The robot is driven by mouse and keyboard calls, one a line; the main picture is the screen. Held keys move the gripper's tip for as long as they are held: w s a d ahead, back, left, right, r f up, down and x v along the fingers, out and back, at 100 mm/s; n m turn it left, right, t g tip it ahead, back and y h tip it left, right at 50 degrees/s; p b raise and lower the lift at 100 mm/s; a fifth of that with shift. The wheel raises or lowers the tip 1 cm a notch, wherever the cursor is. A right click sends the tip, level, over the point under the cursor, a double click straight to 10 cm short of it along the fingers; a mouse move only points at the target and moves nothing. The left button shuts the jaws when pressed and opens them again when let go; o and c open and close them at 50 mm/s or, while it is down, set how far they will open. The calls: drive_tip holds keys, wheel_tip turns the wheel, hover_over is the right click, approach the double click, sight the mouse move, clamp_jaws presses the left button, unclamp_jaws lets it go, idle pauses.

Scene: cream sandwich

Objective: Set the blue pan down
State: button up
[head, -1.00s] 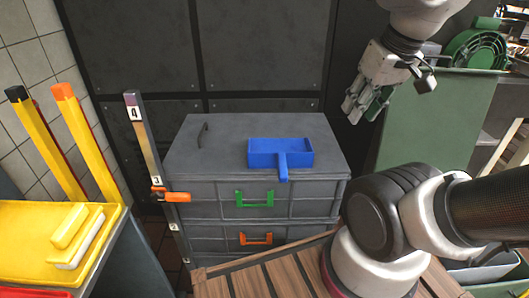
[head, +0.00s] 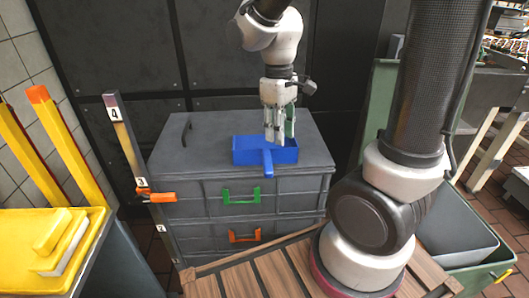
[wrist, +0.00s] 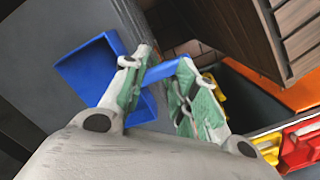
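The blue pan (head: 247,155) sits level on top of the grey drawer cabinet (head: 205,155), near its front edge, with its handle pointing toward the front. My gripper (head: 279,137) points down from above at the pan, over its right half. In the wrist view the pan (wrist: 88,72) lies left of and partly behind the fingers. Its handle passes across the gap between the fingertips (wrist: 167,60). The two fingers, with green inner pads, are spread apart and do not appear to close on the handle. Part of the pan is hidden by the gripper.
The cabinet has green (head: 241,195) and orange (head: 245,236) drawer handles. A wooden slatted surface (head: 265,280) lies in front. A yellow table (head: 85,245) and yellow posts stand left. A green bin (head: 375,100) stands right.

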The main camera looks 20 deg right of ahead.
sight(252, 164)
drive_tip(key=w+a+f+n, duration=0.1)
drive_tip(key=w+f, duration=0.1)
drive_tip(key=w+a+f+n, duration=0.1)
drive_tip(key=a+f+n, duration=0.1)
drive_tip(key=shift+w+a+f, duration=0.1)
drive_tip(key=shift+w+f, duration=0.05)
drive_tip(key=shift+w, duration=0.25)
drive_tip(key=w+n, duration=0.1)
drive_tip(key=w+a+n, duration=0.1)
drive_tip(key=n, duration=0.1)
drive_tip(key=w+n, duration=0.2)
drive_tip(key=shift+a+f+t, duration=0.15)
drive_tip(key=shift+a+t, duration=0.15)
drive_tip(key=shift+t, duration=0.1)
wheel_tip(252, 164, down, 8)
drive_tip(key=shift+w+a+r, duration=0.1)
drive_tip(key=shift+r, duration=0.1)
clamp_jaws()
